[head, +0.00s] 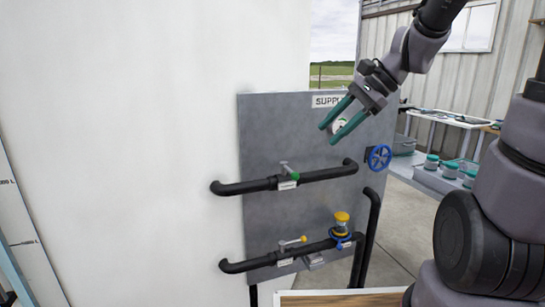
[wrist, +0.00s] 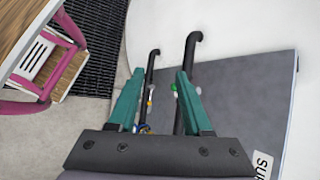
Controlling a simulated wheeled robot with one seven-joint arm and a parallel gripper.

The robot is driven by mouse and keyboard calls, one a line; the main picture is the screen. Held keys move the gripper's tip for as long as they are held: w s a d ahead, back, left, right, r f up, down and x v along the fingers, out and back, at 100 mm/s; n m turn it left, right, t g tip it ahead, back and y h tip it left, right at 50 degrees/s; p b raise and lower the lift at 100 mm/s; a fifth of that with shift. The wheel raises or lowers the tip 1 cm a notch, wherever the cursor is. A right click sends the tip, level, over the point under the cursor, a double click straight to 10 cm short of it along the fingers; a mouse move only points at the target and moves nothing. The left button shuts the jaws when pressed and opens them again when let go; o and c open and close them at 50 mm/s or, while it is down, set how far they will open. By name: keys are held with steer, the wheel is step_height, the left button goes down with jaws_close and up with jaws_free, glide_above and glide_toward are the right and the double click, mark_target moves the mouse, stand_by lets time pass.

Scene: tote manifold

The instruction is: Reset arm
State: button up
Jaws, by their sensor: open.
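My gripper (head: 337,125) is open and empty, with two teal fingers, in front of the upper part of a grey supply panel (head: 262,125) in the head view. The gripper's fingers also show in the wrist view (wrist: 158,88), spread apart with nothing between them but the panel's pipes behind. My dark arm comes in from the top right. One finger partly covers a round white gauge (head: 341,125) on the panel.
Teal-lidded jars (head: 449,169) stand at the right. A pink-framed wooden stand (wrist: 50,62) shows in the wrist view.

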steer(key=s+d+r+n+t+h, duration=0.5)
steer(key=s+d+r+n+h, duration=0.1)
steer(key=d, duration=0.4)
steer(key=shift+s+d+r+n, duration=0.35)
steer(key=shift+s+r+n, duration=0.3)
steer(key=shift+s+n, duration=0.1)
